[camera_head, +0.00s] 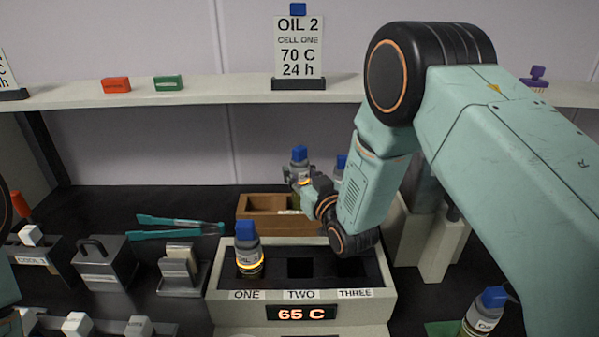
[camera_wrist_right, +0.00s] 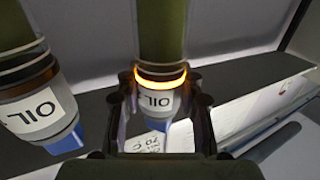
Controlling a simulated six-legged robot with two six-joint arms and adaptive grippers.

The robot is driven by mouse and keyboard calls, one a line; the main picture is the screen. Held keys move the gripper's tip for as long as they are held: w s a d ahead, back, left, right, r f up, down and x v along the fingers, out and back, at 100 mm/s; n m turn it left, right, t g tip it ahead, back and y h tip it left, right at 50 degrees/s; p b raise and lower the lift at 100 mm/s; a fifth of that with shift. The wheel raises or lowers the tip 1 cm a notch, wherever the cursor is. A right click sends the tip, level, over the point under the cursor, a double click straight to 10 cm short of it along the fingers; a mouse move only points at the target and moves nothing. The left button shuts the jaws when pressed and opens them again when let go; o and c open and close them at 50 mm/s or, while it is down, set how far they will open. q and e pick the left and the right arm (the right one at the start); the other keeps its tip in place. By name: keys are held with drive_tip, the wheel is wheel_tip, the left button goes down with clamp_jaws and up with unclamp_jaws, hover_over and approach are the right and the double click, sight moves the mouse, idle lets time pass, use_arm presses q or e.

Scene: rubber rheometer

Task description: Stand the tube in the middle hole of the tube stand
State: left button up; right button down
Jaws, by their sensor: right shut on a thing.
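My right gripper (camera_head: 308,187) is shut on a tube (camera_head: 299,158) with a blue cap and a glowing orange ring. It holds the tube upright over the brown wooden stand (camera_head: 256,224), behind the heating block. The wrist view shows the held tube (camera_wrist_right: 158,102), labelled OIL, between the fingers. Whether its lower end is inside a hole is hidden by the gripper and the stand's front. A second OIL tube (camera_wrist_right: 38,95) is beside it in that view; a blue cap (camera_head: 341,161) shows to its right in the head view. My left gripper is out of view.
The heating block (camera_head: 222,307) reads 65 C and has wells ONE, TWO and THREE. A blue-capped tube (camera_head: 248,255) stands in ONE; TWO looks empty. Teal tongs (camera_head: 180,228) lie left. Another blue-capped bottle (camera_head: 484,312) stands front right. A shelf (camera_head: 220,92) runs behind.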

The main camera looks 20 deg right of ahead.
sight(302, 161)
drive_tip(key=shift+w+a+f+b, duration=0.1)
drive_tip(key=shift+f+b, duration=0.35)
drive_tip(key=shift+f, duration=0.2)
drive_tip(key=shift+f+b, duration=0.35)
drive_tip(key=shift+f, duration=0.1)
drive_tip(key=c, duration=1)
unclamp_jaws()
drive_tip(key=shift+o, duration=1.1)
drive_tip(key=shift+r+p, duration=2.35)
drive_tip(key=shift+r, duration=0.7)
